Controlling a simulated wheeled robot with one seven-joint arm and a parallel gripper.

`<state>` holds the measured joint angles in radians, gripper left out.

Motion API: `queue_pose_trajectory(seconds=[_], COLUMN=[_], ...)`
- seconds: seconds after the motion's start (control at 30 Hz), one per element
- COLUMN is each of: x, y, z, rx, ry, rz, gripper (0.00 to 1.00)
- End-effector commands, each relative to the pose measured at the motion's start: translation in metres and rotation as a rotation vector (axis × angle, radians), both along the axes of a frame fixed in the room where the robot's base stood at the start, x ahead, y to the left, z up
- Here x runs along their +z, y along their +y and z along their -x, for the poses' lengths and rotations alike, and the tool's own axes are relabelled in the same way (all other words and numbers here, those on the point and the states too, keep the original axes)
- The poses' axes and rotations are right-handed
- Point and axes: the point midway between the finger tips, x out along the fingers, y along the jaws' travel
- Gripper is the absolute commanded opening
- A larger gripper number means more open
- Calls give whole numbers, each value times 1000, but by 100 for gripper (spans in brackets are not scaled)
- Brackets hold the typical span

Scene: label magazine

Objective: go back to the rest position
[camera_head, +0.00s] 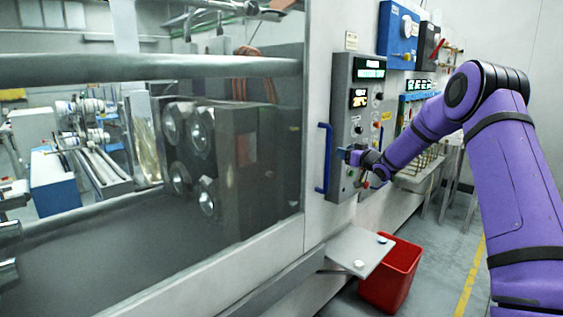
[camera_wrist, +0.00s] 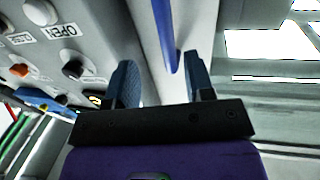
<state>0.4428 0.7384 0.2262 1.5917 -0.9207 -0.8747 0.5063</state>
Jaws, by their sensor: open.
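My gripper (camera_wrist: 162,80) shows in the wrist view with its two dark blue fingers apart and nothing between them. In the head view my gripper (camera_head: 344,156) is at the end of my purple arm, in front of the grey control panel (camera_head: 343,91). In the wrist view the panel (camera_wrist: 95,42) fills the upper left, with several knobs and a label reading OPEN. A blue handle (camera_wrist: 168,35) passes beyond the fingers there. In the head view the blue handle (camera_head: 325,160) is just left of my gripper. I cannot tell whether a finger touches the panel.
A machine with a large window (camera_head: 150,130) fills the left. A small metal shelf (camera_head: 358,250) juts out below the panel, above a red bin (camera_head: 391,275). A blue box (camera_head: 399,33) hangs on the wall. The floor by the yellow line (camera_head: 470,280) is clear.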

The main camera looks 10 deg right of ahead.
Motion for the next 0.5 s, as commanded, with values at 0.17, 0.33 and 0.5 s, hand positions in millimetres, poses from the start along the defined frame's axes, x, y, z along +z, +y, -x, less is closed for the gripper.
queue_pose_trajectory(seconds=[0.17,0.33,0.5], x=[24,65,101], y=[10,23,36], z=[9,36,74], rx=[-40,-133,-228], ry=[26,96,179], rz=[38,110,174], gripper=[48,48,48])
